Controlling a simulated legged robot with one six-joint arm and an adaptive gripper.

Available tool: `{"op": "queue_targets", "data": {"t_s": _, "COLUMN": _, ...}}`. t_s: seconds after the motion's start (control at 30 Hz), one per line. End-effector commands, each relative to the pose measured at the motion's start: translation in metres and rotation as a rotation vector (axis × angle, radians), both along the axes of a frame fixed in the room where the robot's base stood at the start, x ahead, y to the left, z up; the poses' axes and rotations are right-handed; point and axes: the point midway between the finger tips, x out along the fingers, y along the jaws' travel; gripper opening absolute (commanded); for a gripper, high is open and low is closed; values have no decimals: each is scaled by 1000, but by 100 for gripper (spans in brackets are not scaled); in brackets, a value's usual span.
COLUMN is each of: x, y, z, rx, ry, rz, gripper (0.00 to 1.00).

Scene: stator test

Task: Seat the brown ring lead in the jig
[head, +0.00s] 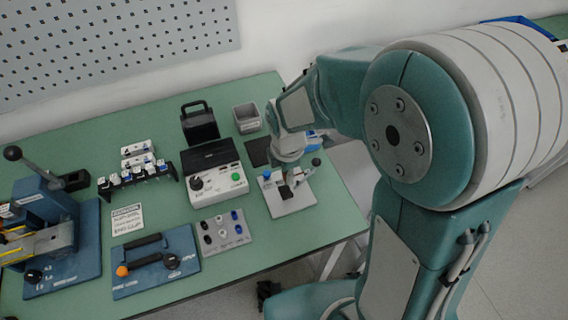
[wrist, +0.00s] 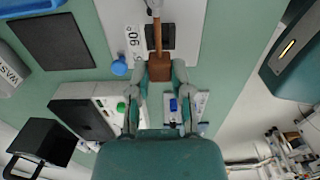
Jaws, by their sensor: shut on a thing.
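The brown ring lead shows in the wrist view as a brown block (wrist: 159,67) with a thin brown stem reaching up the picture to a small grey end at the top edge. My gripper (wrist: 161,74) is shut on the block, one finger on each side. The jig is a white plate (wrist: 184,22) marked "90°" with a black block (wrist: 150,37); the stem passes across this block. I cannot tell whether the lead touches it. In the head view the jig plate (head: 297,204) lies under my gripper (head: 288,172), and the lead is not clear there.
A blue knob (wrist: 119,67) stands beside the jig. A tester box (head: 215,180) and a grey panel of several sockets (head: 223,232) lie to its left. A grey bin (head: 247,118) stands behind. The table edge is close on the right.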

Motion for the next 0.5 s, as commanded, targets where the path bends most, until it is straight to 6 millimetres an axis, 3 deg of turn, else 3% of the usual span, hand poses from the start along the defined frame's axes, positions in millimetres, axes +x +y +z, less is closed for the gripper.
{"op": "queue_targets", "data": {"t_s": 0.37, "x": 0, "y": 0, "z": -36, "rx": -1, "ry": 4, "rz": 0, "gripper": 0}}
{"op": "queue_targets", "data": {"t_s": 0.5, "x": 0, "y": 0, "z": -35, "rx": -1, "ry": 2, "rz": -1, "gripper": 0}}
